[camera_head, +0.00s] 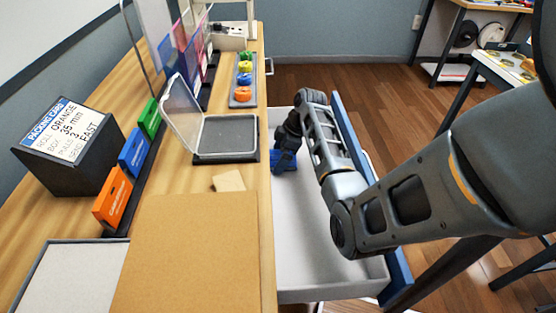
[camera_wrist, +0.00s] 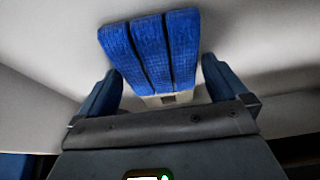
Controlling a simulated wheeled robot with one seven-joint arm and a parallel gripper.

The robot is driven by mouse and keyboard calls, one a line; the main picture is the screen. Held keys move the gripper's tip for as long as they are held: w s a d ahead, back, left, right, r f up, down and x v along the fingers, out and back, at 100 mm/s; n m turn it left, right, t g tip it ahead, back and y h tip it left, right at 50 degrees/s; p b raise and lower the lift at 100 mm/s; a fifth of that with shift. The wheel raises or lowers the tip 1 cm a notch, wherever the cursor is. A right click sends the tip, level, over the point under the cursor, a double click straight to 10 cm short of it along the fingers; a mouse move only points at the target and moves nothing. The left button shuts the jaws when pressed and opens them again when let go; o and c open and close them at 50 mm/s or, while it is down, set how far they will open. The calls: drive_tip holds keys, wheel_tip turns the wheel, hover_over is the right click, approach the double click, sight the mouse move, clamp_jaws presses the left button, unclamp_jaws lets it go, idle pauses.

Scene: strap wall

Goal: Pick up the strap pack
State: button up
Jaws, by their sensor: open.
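The strap pack (camera_wrist: 150,50) is a blue woven bundle of three side-by-side bands with a pale piece at its near end. It lies in the open white drawer (camera_head: 310,270). My gripper (camera_wrist: 160,72) is open, with one dark blue finger on each side of the pack's near end. A gap shows between each finger and the pack, and neither finger visibly touches it. In the head view my gripper (camera_head: 285,155) reaches down into the drawer's far part. Blue shows there, but I cannot tell pack from fingers.
The wooden bench (camera_head: 170,180) runs left of the drawer. On it are a clear-lidded box (camera_head: 228,136), a brown board (camera_head: 195,255), a small wooden block (camera_head: 229,180), a packing card stand (camera_head: 66,145), and orange, blue and green packs. The drawer's blue front (camera_head: 360,150) stands to the right.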

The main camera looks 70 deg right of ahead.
sight(273, 157)
drive_tip(key=shift+f, duration=0.1)
drive_tip(key=shift+c, duration=0.5)
drive_tip(key=c, duration=0.7)
drive_tip(key=shift+r, duration=0.65)
wheel_tip(273, 157, up, 3)
drive_tip(key=shift+w, duration=0.1)
drive_tip(key=shift+s+d+r+p, duration=0.1)
drive_tip(key=shift+s+d+r, duration=0.5)
drive_tip(key=shift+s+r, duration=0.95)
drive_tip(key=shift+s+d+r+p, duration=0.1)
drive_tip(key=shift+s+d+r, duration=0.6)
drive_tip(key=shift+s, duration=1.5)
drive_tip(key=shift+s+d+r+p, duration=0.1)
drive_tip(key=shift+s+d+r, duration=0.35)
drive_tip(key=shift+s+r, duration=1.15)
